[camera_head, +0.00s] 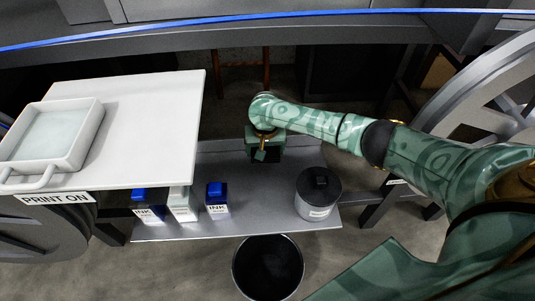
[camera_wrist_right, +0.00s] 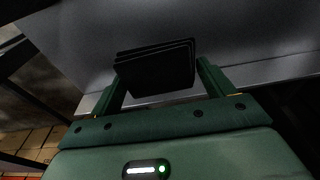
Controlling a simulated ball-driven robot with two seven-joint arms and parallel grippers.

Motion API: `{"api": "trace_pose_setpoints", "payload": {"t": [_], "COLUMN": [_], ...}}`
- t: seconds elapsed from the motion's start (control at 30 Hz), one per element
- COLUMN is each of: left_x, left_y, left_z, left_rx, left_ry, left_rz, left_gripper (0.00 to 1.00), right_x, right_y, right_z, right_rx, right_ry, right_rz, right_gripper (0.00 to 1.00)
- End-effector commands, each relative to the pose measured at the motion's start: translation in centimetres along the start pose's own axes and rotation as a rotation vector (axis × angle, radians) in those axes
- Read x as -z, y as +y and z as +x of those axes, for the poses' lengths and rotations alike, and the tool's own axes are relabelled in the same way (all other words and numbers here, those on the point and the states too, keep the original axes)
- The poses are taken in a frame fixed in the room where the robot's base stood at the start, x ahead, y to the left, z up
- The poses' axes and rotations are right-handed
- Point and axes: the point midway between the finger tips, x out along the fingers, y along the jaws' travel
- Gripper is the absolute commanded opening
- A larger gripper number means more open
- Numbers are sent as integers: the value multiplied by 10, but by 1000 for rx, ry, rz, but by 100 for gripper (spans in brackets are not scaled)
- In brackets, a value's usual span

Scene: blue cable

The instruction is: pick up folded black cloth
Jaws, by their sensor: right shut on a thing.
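The folded black cloth (camera_wrist_right: 158,72) shows in the right wrist view as a dark stack of layers between the two green fingers. My right gripper (camera_wrist_right: 160,85) is shut on it. In the head view my right gripper (camera_head: 264,150) is over the back part of the grey metal shelf (camera_head: 265,215), and the cloth (camera_head: 264,156) shows only as a dark patch under the gripper. I cannot tell whether the cloth touches the shelf. My left gripper is not in view.
Ink bottles with blue caps (camera_head: 217,201) and a pale bottle (camera_head: 183,203) stand on the shelf's left side. A grey lidded canister (camera_head: 318,194) stands at its right. A black bin (camera_head: 267,268) is below the front edge. A white table (camera_head: 150,120) holds a tray (camera_head: 95,120).

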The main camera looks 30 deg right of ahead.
Motion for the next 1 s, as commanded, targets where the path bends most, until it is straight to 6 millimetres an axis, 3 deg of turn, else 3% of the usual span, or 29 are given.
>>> {"api": "trace_pose_setpoints", "payload": {"t": [0.03,0.63,0.8,1.0], "left_x": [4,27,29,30], "left_y": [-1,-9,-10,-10], "left_z": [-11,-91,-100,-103], "left_rx": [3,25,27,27], "left_ry": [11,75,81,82], "left_rz": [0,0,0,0], "left_gripper": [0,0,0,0], "right_x": [2,-154,-181,-193], "right_y": [-1,0,-1,0], "right_z": [-16,-34,-35,-34], "right_rx": [4,2,2,1], "right_ry": [4,-1,-1,0], "right_rz": [1,-3,-1,-1], "right_gripper": [59,59,59,59]}}
